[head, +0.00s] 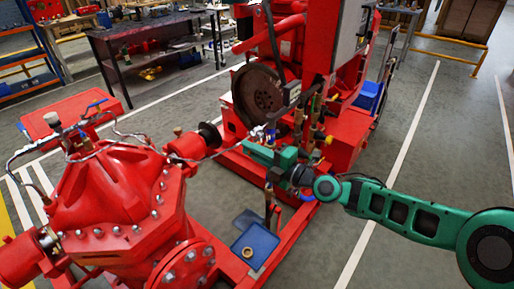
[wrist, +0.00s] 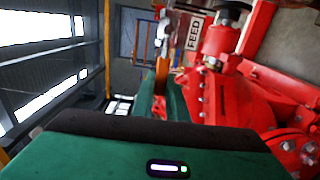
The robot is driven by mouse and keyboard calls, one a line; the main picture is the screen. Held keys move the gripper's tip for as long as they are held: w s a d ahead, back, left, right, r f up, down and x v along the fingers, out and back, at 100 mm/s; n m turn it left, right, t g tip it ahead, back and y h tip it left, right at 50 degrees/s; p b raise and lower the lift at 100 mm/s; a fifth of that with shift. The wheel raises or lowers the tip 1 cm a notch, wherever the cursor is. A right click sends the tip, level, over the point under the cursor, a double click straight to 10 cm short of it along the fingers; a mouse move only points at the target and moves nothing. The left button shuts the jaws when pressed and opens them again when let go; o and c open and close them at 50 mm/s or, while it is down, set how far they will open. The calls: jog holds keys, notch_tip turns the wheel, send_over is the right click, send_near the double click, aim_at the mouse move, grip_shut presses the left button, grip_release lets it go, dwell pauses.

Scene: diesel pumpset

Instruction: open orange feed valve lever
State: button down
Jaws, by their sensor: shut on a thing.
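The orange feed valve lever (wrist: 161,76) shows in the wrist view as a narrow orange strip between the two green fingers of my gripper (wrist: 161,95). My gripper is shut on it. A silver valve fitting (wrist: 165,30) is just beyond the lever, beside a white label reading FEED (wrist: 195,32). In the head view my gripper (head: 262,153) is in front of the red engine frame, close to the pipework. The lever is hard to make out there, and the fingers cover most of it.
A large red pump (head: 115,195) stands at the left, joined by a shaft towards the dark flywheel (head: 258,95). Upright pipes (head: 316,118) stand close to the right of my gripper. A blue tray (head: 255,244) lies below. Open floor (head: 420,150) is at the right.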

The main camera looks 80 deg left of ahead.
jog(key=shift+s+d+f, duration=0.1)
jog(key=shift+s+f, duration=0.05)
jog(key=shift+s, duration=0.05)
jog(key=c, duration=1.7)
grip_release()
jog(key=shift+c, duration=0.2)
jog(key=shift+w, duration=0.1)
jog(key=v, duration=1)
jog(key=shift+w+d, duration=0.25)
jog(key=shift+d, duration=0.05)
jog(key=shift+w, duration=0.15)
